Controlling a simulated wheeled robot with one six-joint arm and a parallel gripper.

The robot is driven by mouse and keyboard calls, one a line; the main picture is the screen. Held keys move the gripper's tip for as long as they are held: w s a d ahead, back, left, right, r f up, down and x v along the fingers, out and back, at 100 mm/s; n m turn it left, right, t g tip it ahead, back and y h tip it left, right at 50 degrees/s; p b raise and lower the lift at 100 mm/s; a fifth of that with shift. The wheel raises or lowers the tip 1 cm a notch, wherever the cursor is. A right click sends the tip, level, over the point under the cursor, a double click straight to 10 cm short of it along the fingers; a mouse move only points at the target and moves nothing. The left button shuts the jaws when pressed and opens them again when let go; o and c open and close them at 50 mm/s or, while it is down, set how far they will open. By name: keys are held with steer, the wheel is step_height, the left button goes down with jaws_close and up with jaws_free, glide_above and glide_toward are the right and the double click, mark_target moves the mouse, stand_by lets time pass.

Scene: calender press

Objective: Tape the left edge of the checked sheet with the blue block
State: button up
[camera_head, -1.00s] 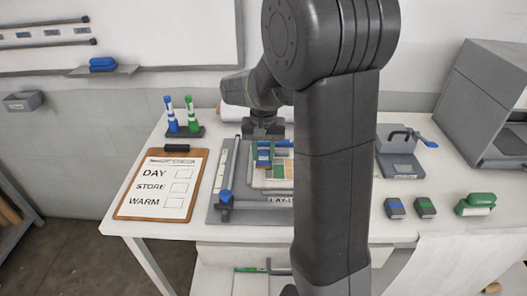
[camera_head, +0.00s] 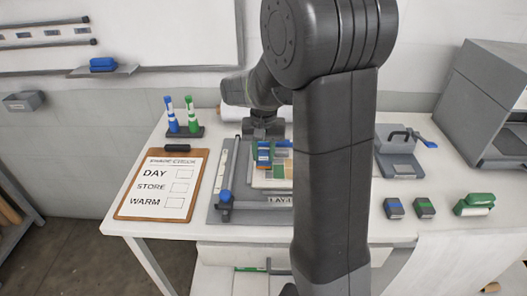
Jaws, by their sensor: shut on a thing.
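My gripper (camera_head: 263,141) is at the back left of the grey lay-up board (camera_head: 260,216), small and partly hidden by its own wrist. It is shut on a small blue block (camera_head: 264,155), held over or against the left part of the checked sheet. Whether the block touches the sheet, I cannot tell. The checked sheet (camera_head: 279,171) lies on the board and shows green, tan and pale squares. My arm hides its right part, and the block and gripper cover some of its left side.
A rail with a blue knob (camera_head: 225,197) runs along the board's left side. A clipboard (camera_head: 148,208) and a marker stand (camera_head: 185,132) are left. Right of my arm are a blue-topped block (camera_head: 394,208), a green-topped block (camera_head: 425,207), a green roller (camera_head: 475,204) and a lever device (camera_head: 401,165).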

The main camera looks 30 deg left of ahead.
steer(key=shift+f, duration=0.6)
stand_by(1.4)
steer(key=shift+r, duration=0.1)
step_height(320, 180, up, 8)
steer(key=p, duration=0.6)
steer(key=shift+d, duration=0.1)
stand_by(0.7)
